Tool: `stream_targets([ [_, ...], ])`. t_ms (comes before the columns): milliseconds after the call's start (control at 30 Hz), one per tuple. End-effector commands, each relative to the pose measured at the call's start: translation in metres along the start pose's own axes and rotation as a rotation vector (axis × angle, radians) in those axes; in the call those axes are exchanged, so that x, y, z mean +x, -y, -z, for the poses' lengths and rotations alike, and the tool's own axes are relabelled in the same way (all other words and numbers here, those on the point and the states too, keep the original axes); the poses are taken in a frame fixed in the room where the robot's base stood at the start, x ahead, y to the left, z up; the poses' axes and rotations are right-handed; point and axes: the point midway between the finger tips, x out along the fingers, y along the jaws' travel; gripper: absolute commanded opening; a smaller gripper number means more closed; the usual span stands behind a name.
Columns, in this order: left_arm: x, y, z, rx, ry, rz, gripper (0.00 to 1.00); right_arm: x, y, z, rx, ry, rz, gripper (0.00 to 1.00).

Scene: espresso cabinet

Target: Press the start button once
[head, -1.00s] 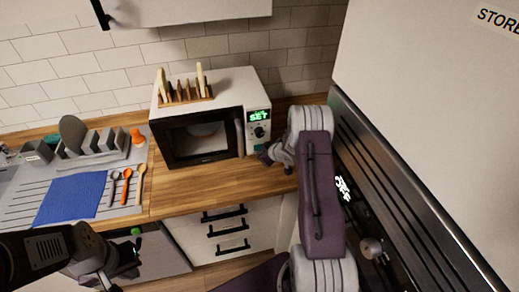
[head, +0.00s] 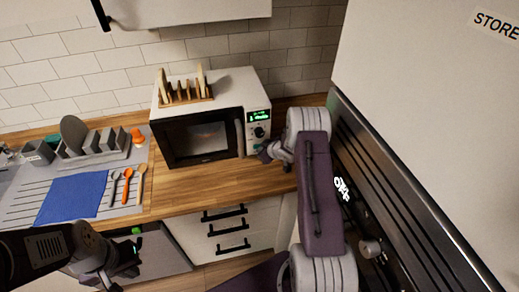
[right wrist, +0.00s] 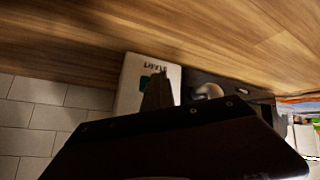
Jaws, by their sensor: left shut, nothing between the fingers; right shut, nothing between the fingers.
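The white microwave (head: 232,92) stands on the wooden counter, door closed, with its window lit from inside. Its control panel on the right has a green lit display (head: 258,116) and a round knob (head: 259,132). My right gripper (head: 265,153) is shut and empty at the lower part of this panel. The start button is not distinguishable; the gripper covers that area, and I cannot tell whether it touches. In the right wrist view the shut fingers (right wrist: 158,90) overlap the white panel (right wrist: 132,84). My left gripper (head: 132,262) is shut and empty at lower left, away from the microwave.
A wooden rack (head: 185,94) stands on the microwave. A blue cloth (head: 72,198), several utensils and a dish rack (head: 95,155) lie to the left. A dark appliance front (head: 420,190) is close on the right of my right arm. The counter before the microwave is clear.

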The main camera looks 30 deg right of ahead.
Motion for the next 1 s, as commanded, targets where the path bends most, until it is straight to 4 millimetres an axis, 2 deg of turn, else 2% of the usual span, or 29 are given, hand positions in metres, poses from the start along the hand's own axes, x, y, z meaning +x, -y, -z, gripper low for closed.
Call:
stream_targets([
  [333, 0.001, 0.000, 0.000, 0.000, 0.000, 0.000, 0.00, -0.001, 0.001, 0.000, 0.000, -0.002, 0.000, 0.00],
  [700, 0.009, 0.000, -0.001, 0.000, 0.000, 0.000, 0.00, -0.015, 0.011, -0.011, 0.000, -0.002, -0.001, 0.00],
  [1000, 0.009, 0.000, -0.001, 0.000, 0.000, 0.000, 0.00, -0.017, 0.013, -0.013, 0.000, -0.001, 0.000, 0.00],
])
